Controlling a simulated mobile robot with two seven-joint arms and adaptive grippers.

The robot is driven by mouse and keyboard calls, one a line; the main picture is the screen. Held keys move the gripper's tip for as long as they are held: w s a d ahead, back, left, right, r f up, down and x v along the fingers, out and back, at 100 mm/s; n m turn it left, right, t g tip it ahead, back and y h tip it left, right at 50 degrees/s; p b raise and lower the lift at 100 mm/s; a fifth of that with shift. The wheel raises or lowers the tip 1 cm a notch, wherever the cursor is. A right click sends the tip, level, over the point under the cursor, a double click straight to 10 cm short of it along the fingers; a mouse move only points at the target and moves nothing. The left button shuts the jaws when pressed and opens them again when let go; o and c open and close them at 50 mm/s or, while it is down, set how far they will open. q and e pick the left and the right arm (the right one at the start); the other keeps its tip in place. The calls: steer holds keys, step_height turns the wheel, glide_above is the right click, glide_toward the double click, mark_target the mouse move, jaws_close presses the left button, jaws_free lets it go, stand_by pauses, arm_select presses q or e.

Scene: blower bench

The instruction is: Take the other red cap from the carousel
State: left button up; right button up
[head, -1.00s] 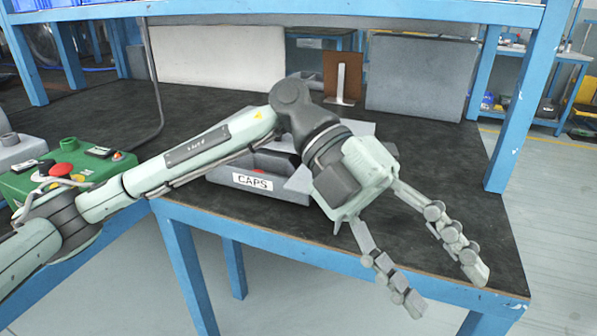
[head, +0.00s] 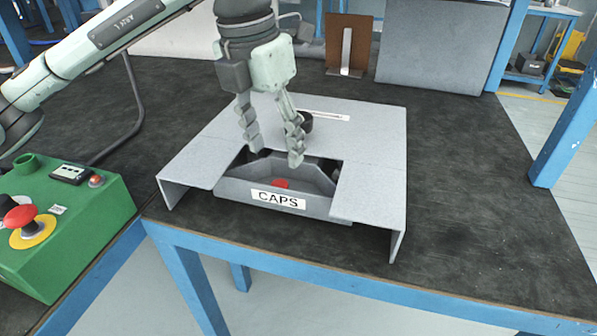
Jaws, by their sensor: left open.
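The carousel is a grey housing (head: 375,150) on the dark bench top, with an open front bay labelled CAPS (head: 278,199). A red cap (head: 281,184) shows low inside the bay, behind the label wall. My left gripper (head: 273,158) points down over the back of the bay opening. Its fingers are apart and nothing shows between them. The fingertips appear above and behind the red cap, and I cannot tell their exact height. The housing top hides the rest of the carousel's inside. My right gripper is not in view.
A dark round knob (head: 304,122) stands on the housing top, close to the gripper's right finger. A green control box (head: 70,225) with a red button is at left. A brown plate (head: 348,42) and grey panel (head: 440,45) stand behind. The bench right of the housing is clear.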

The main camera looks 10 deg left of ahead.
mark_target(279, 184)
arm_select(q)
steer(key=shift+w+a+f, duration=0.15)
steer(key=shift+a+f, duration=0.15)
steer(key=shift+f, duration=0.05)
steer(key=shift+w+f, duration=0.1)
steer(key=shift+f, duration=0.25)
steer(key=f, duration=0.6)
steer(key=shift+w+d+f+p, duration=0.3)
steer(key=shift+w+f+p, duration=0.1)
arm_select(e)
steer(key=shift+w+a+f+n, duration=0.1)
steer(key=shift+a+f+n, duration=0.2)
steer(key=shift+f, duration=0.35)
arm_select(q)
steer(key=shift+c, duration=0.5)
steer(key=c, duration=0.7)
